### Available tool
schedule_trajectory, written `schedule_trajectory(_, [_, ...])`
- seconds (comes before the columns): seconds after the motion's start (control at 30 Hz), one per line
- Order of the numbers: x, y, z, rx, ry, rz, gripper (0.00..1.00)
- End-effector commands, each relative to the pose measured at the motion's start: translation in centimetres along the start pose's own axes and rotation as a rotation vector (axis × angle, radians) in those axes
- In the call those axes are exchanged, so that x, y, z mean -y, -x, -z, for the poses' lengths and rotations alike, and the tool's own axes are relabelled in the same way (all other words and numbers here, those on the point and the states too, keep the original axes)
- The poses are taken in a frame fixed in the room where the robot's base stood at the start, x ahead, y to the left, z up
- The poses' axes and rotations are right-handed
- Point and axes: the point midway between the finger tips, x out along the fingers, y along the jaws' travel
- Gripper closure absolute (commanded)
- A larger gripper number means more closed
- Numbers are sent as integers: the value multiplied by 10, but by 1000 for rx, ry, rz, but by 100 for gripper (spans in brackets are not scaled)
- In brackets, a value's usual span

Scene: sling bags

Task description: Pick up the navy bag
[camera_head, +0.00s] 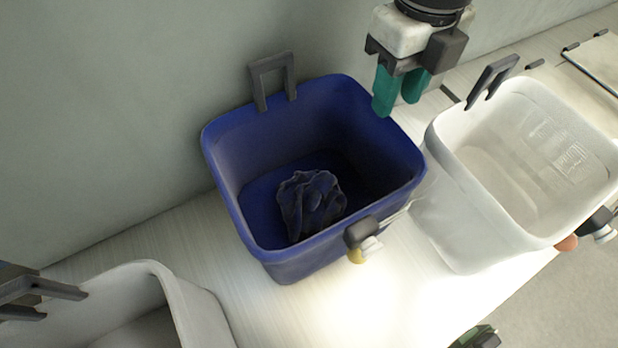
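The navy bag (310,203) is a dark, crumpled, soft-looking bundle. It lies on the floor of a deep blue bin (222,175), towards the front wall. My gripper (397,104) has two teal fingers that point down with a gap between them. It is open, with nothing seen between the fingers. It is in the upper right, near the bin's back right rim, up and to the right of the bag and apart from it. I cannot tell its exact height above the rim.
A white bin (475,190) stands close to the right of the blue one. Another white bin (185,300) is at the lower left. Upright dark handles (270,75) rise from the bins' back rims. A grey wall (110,100) is behind.

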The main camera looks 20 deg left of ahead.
Motion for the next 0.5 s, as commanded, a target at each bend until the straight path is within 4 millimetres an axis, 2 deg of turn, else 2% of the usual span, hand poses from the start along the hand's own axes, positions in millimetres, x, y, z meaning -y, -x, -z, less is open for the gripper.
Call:
schedule_trajectory(0.2, [-1, -32, 0, 0, 2, -5, 62])
schedule_trajectory(0.37, [-1, -44, -2, 3, 2, -5, 62])
schedule_trajectory(0.5, [1, -64, -4, 0, 2, -8, 62])
